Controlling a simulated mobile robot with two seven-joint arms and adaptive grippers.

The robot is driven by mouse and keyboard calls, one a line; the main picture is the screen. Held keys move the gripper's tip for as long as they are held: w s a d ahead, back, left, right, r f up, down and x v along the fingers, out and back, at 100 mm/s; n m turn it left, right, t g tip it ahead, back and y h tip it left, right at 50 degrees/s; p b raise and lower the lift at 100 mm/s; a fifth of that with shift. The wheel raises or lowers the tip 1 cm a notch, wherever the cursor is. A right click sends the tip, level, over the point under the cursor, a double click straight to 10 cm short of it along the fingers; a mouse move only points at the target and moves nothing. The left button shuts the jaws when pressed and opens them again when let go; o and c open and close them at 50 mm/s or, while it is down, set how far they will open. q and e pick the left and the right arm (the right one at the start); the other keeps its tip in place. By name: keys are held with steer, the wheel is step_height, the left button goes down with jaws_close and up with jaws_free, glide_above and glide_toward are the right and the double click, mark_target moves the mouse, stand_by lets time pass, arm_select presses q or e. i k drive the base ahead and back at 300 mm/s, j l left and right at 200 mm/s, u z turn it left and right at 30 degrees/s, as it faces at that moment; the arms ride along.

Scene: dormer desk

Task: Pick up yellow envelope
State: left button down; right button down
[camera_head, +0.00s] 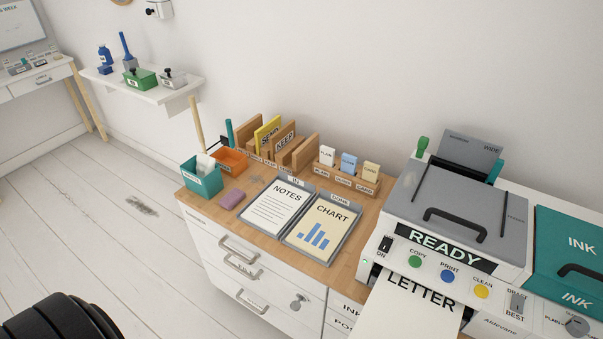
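A yellow envelope (262,131) stands upright in a wooden letter sorter (303,153) at the back of the wooden desk top. Only its upper part shows; the sorter's dividers, lettered SEND and KEEP, hide the rest. Neither of my grippers shows in the head view, and nothing is touching the envelope.
An orange tray (231,162) and a teal bin (202,180) stand left of the sorter. A card holder (345,182) is to its right. A large printer (455,215) fills the right.

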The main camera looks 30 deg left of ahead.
mark_target(262, 134)
steer(key=u, duration=1.15)
